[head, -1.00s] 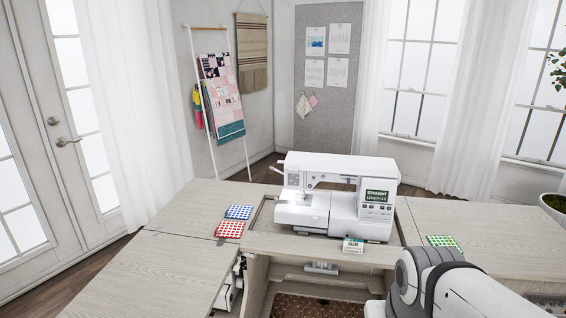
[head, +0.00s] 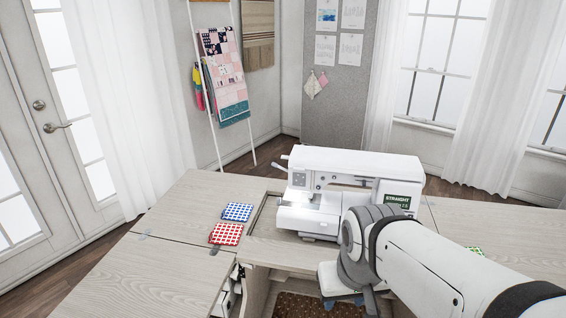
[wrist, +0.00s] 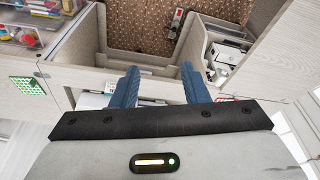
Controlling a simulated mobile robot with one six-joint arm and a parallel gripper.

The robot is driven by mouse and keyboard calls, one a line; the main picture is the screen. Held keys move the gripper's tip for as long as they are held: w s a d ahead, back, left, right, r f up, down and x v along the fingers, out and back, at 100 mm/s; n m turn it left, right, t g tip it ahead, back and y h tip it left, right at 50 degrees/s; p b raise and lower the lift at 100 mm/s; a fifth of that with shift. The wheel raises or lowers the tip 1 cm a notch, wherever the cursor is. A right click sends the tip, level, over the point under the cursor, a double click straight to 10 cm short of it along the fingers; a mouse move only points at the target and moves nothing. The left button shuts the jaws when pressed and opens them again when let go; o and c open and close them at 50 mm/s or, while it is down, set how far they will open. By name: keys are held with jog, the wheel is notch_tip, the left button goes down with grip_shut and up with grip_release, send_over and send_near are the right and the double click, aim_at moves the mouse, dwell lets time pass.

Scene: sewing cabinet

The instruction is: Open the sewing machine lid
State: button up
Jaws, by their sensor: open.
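The white sewing machine (head: 335,172) stands upright in the opening of the cabinet top in the head view. Its top cover (head: 350,155) looks shut. My arm hides the lower right of the machine and part of its screen (head: 396,202). My gripper (wrist: 160,70) shows two blue fingers, apart and with nothing between them, in the wrist view. In the head view my gripper is low at the front of the cabinet, below and in front of the machine, and its fingertips are partly hidden.
A green dotted card (wrist: 28,85) shows in the wrist view. Below the top are open shelves (wrist: 215,60) and a brown patterned surface (wrist: 140,25). The left tabletop (head: 130,270) is mostly clear.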

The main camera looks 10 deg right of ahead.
jog(key=o, duration=0.3)
jog(key=w+a+m, duration=0.1)
jog(key=w+a+f+t+b, duration=0.1)
jog(key=w, duration=0.1)
jog(key=shift+a+m+b, duration=0.15)
jog(key=shift+m+b, duration=0.15)
jog(key=shift+m, duration=0.1)
jog(key=shift+o, duration=0.2)
jog(key=w+a+m+t+y+b, duration=0.1)
jog(key=w+a+m+t+b, duration=0.1)
jog(key=w+m, duration=0.3)
jog(key=w+f+b, duration=0.1)
jog(key=w, duration=0.2)
jog(key=shift+w+a+t+b, duration=0.15)
jog(key=shift+w+t+b, duration=0.15)
jog(key=m+t+h+b, duration=0.7)
jog(key=m+t+b, duration=0.55)
jog(key=m, duration=2.05)
send_near(299, 170)
jog(key=r+g+b, duration=0.1)
jog(key=g, duration=0.1)
jog(key=shift+t, duration=0.25)
jog(key=shift+x, duration=3.9)
jog(key=shift+r, duration=0.1)
